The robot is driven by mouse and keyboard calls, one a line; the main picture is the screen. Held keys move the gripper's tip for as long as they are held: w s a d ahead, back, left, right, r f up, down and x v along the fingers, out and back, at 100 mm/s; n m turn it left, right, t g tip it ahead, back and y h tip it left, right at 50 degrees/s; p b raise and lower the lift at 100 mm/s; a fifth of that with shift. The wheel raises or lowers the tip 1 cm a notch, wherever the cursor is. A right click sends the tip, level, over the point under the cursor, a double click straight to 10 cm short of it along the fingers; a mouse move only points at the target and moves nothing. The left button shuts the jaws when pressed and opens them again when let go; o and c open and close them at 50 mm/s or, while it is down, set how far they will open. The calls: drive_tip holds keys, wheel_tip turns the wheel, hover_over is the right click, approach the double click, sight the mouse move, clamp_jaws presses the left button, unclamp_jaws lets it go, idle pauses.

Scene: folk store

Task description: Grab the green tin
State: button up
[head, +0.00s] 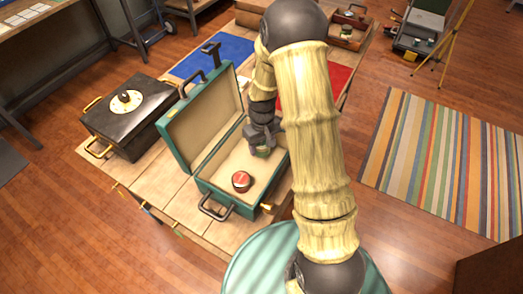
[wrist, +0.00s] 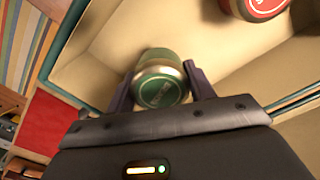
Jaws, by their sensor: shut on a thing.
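The green tin (wrist: 158,88) lies between the two fingers of my gripper (wrist: 160,92) in the wrist view. Its round green lid with a pale rim faces the camera. My gripper is shut on it, inside the open teal suitcase with a cream lining (head: 222,180). In the head view my gripper (head: 262,146) is at the right part of the case, and a little of the green tin (head: 262,151) shows below the fingers. I cannot tell whether the tin touches the case floor.
A red tin (head: 241,181) stands in the suitcase; it also shows in the wrist view (wrist: 258,6). The raised suitcase lid (head: 203,118) is to the left of my gripper. A black box with a dial (head: 125,112) stands further left. Blue cloth (head: 214,57) lies behind.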

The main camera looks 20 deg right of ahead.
wheel_tip(320, 180, up, 6)
drive_tip(key=shift+r, duration=0.15)
idle(0.6)
